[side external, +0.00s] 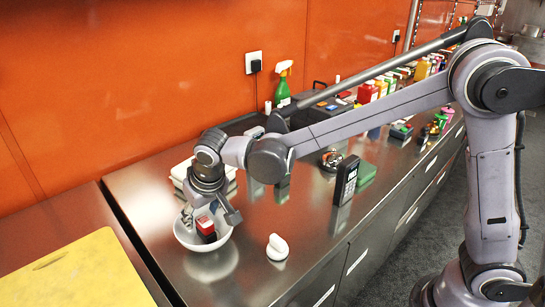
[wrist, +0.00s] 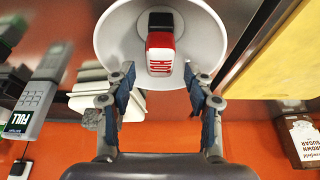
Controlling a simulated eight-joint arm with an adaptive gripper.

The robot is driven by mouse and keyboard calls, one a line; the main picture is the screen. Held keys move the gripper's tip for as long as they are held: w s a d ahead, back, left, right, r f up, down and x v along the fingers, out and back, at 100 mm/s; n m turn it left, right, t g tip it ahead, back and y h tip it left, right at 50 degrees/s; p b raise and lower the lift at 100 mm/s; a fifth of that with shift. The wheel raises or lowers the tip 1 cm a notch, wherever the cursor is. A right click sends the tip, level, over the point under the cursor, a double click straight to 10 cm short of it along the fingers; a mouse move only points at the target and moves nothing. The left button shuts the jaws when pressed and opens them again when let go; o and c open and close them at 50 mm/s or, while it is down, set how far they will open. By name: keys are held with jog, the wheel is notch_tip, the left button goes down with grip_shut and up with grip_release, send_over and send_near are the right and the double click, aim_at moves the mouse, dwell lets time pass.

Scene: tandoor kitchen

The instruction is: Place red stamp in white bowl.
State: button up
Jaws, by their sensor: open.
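The white bowl (side external: 185,238) stands on the steel counter, and it also fills the top of the wrist view (wrist: 115,35). The red stamp (side external: 206,226), with a black part and a pale face with red marks, is within the bowl; the wrist view also shows it inside the rim (wrist: 160,45). My gripper (side external: 211,212) is over the bowl, pointing down. In the wrist view its two blue-padded fingers (wrist: 160,82) are spread, with clear gaps to the stamp. The stamp's underside is hidden.
A white knob-shaped object (side external: 277,247) stands right of the bowl. A black handheld terminal (side external: 345,181) and a green box (side external: 366,173) are farther right. A pale stack (side external: 181,171) is behind my gripper. A yellow board (side external: 75,272) lies at the left. Several bottles crowd the far counter.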

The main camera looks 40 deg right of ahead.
aim_at(204, 218)
dwell(0.3)
jog(key=shift+r, duration=3.5)
jog(key=s+d+r+t, duration=0.1)
jog(key=s+d, duration=0.4)
jog(key=d, duration=0.2)
jog(key=s+d+r, duration=0.1)
jog(key=s+d, duration=0.3)
jog(key=d, duration=0.3)
jog(key=s+d+f+t, duration=0.1)
jog(key=s+d+f, duration=0.3)
jog(key=s+d, duration=0.4)
jog(key=shift+s+d+f+t, duration=0.25)
jog(key=shift+s+t, duration=0.15)
jog(key=shift+s, duration=0.75)
